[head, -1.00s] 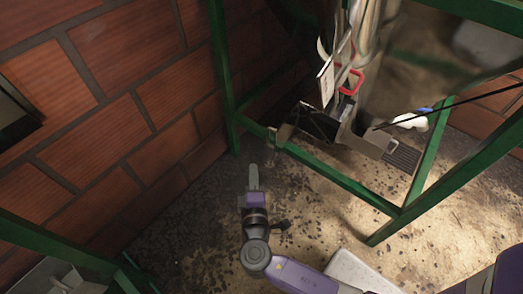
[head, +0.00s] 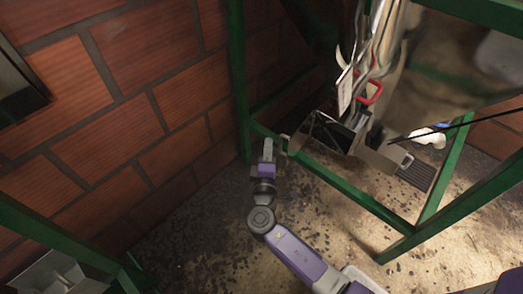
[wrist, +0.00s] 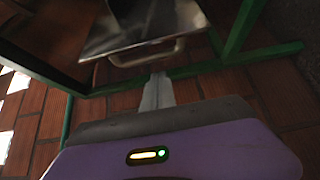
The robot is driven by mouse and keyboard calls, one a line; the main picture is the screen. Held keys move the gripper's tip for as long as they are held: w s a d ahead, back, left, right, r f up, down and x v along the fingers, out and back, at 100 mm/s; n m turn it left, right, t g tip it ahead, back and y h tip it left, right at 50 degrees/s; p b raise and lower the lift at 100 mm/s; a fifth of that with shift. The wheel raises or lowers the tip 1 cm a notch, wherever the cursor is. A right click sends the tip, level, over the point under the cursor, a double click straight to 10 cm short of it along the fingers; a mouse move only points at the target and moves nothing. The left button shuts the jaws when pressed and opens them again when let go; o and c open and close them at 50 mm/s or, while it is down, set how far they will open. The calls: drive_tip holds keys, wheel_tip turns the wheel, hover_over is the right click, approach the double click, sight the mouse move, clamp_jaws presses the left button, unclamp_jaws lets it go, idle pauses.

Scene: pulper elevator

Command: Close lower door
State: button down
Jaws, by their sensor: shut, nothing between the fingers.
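The lower door appears to be the dark, shiny metal panel (head: 326,132) low on the machine in the head view. It sticks out to the left, so it looks open. Its small pale handle (head: 284,144) is at its left edge. In the wrist view the shiny panel (wrist: 140,22) fills the top, with the pale handle (wrist: 147,53) along its near edge. My gripper (head: 268,146) is shut and empty, just left of the handle. In the wrist view its fingertips (wrist: 158,78) point at the handle from just below. I cannot tell whether they touch it.
A green metal frame (head: 350,190) surrounds the machine, with a low rail near my gripper and a post (head: 238,80) beside it. A brick wall (head: 110,100) stands at left. A red handle (head: 371,93) sits above the panel. The speckled floor (head: 330,215) is open in front.

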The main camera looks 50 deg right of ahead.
drive_tip(key=shift+s+d, duration=0.35)
drive_tip(key=shift+s, duration=0.55)
